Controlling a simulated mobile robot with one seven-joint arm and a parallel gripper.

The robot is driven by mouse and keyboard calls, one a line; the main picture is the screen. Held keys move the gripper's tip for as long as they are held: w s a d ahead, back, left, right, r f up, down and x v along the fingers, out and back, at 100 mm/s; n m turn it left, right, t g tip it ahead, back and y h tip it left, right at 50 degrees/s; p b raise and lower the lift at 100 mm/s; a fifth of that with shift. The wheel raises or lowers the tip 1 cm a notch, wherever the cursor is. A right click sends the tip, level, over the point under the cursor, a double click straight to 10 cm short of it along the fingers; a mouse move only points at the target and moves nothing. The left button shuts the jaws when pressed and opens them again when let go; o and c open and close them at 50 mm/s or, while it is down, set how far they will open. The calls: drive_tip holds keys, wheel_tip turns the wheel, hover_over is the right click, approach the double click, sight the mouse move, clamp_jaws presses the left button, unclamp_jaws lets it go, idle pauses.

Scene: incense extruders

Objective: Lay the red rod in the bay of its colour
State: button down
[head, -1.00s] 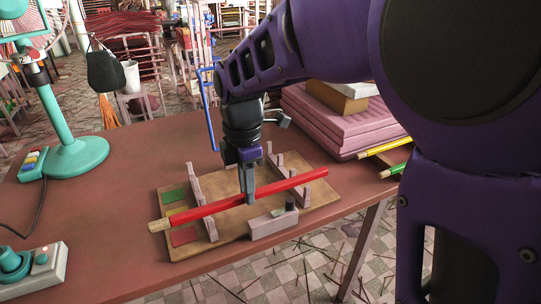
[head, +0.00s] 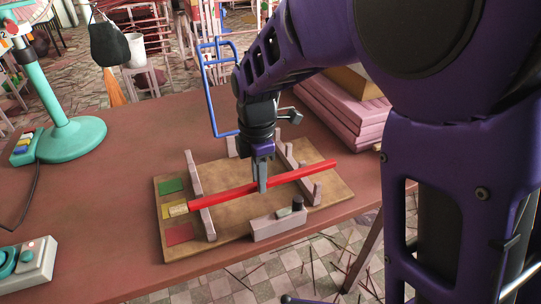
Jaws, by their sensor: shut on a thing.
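Two notched pink racks, left (head: 195,177) and right (head: 290,160), cross the board; the rod passes across both. I cannot tell whether it touches them or hangs just above.
A pink block (head: 277,226) with a small dark peg sits at the board's front. A teal stand (head: 75,142) and control box (head: 30,262) are at left. A blue wire frame (head: 207,90) stands behind. Pink stacked slabs (head: 345,115) are at back right. The table's front edge is close.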

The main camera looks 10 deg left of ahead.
drive_tip(key=shift+f, duration=1.6)
drive_tip(key=shift+f+b, duration=0.55)
drive_tip(key=c, duration=0.8)
unclamp_jaws()
drive_tip(key=shift+o, duration=0.2)
drive_tip(key=shift+r, duration=0.1)
drive_tip(key=shift+r, duration=0.1)
wheel_tip(320, 180, up, 13)
drive_tip(key=p, duration=0.2)
drive_tip(key=shift+p, duration=0.4)
drive_tip(key=shift+w, duration=0.15)
